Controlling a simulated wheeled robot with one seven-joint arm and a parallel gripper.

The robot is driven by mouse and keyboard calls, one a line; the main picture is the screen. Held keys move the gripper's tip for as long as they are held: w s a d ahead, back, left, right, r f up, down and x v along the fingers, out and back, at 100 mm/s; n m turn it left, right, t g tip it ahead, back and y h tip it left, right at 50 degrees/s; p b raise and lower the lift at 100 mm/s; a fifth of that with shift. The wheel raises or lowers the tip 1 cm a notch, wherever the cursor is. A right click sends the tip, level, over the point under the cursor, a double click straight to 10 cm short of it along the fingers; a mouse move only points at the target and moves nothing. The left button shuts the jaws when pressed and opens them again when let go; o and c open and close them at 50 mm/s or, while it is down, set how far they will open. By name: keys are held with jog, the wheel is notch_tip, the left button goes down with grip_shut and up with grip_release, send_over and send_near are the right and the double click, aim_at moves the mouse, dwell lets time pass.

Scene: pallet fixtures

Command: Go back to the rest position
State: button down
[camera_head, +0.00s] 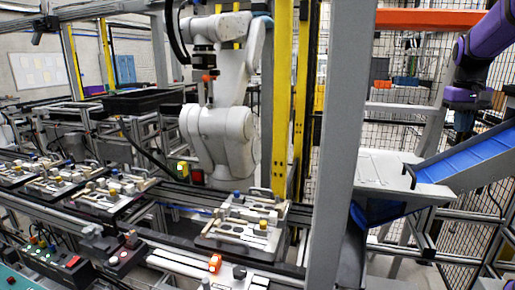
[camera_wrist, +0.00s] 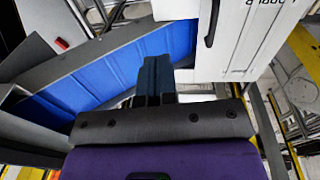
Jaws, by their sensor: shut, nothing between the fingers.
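My gripper (camera_wrist: 153,66) shows in the wrist view with its dark fingers side by side and shut, and nothing is held between them. Its grey mount and purple body fill the bottom of that view. In the head view my purple arm hangs at the upper right, above the blue chute (camera_head: 468,160).
Pallet fixtures (camera_head: 247,222) stand on the conveyor, with several more at the left. A white industrial robot (camera_head: 222,130) stands behind them. A grey post (camera_head: 343,140) rises between this line and the chute. A control box with buttons (camera_head: 60,262) sits at the front left.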

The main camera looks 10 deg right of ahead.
jog(key=s+a+r+n+t, duration=0.15)
jog(key=s+a, duration=0.25)
jog(key=a, duration=0.7)
jog(key=s+a+f+n+t, duration=0.1)
jog(key=s+a+f+t, duration=0.1)
jog(key=s+a, duration=0.7)
jog(key=s+a+f+n+t+y, duration=0.1)
jog(key=s+a+f+n, duration=0.1)
jog(key=s+a, duration=0.7)
jog(key=a+f, duration=0.1)
jog(key=a, duration=0.2)
jog(key=shift+s+f+t, duration=0.2)
jog(key=shift+f+t, duration=0.15)
